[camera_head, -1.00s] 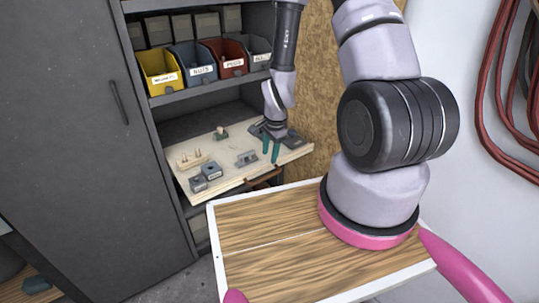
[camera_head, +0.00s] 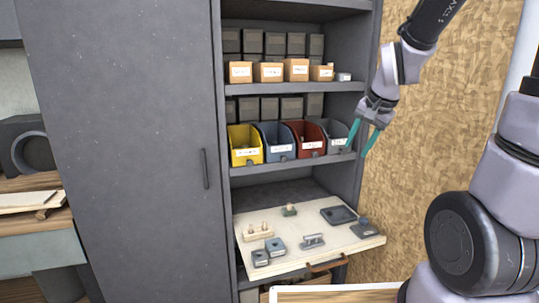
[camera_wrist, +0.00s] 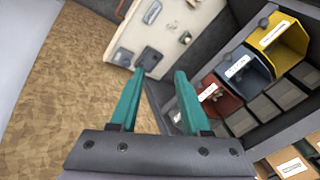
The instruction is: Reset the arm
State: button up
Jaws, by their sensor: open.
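My gripper (camera_head: 371,139) is raised at the right side of the shelf unit, in front of the particle board wall. Its two teal fingers are apart, and nothing shows between them. In the wrist view, the fingers of my gripper (camera_wrist: 156,98) are spread and empty, with the pull-out board beyond them. The fingertips appear close to the right edge of the bin shelf in the head view; I cannot tell the exact gap.
A yellow bin (camera_head: 244,146), a blue bin (camera_head: 276,143), a red bin (camera_head: 306,141) and a grey bin (camera_head: 335,136) stand on the shelf. Below, a pull-out board (camera_head: 290,236) carries several small parts and a dark tray (camera_head: 339,215). A grey cabinet door (camera_head: 120,150) stands left.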

jog(key=s+d+r+n+t, duration=0.1)
jog(key=s+r+n+t, duration=0.1)
jog(key=s+r, duration=1.1)
jog(key=shift+d+r+n, duration=0.15)
jog(key=shift+r+n, duration=0.05)
jog(key=shift+n, duration=0.7)
dwell(1.2)
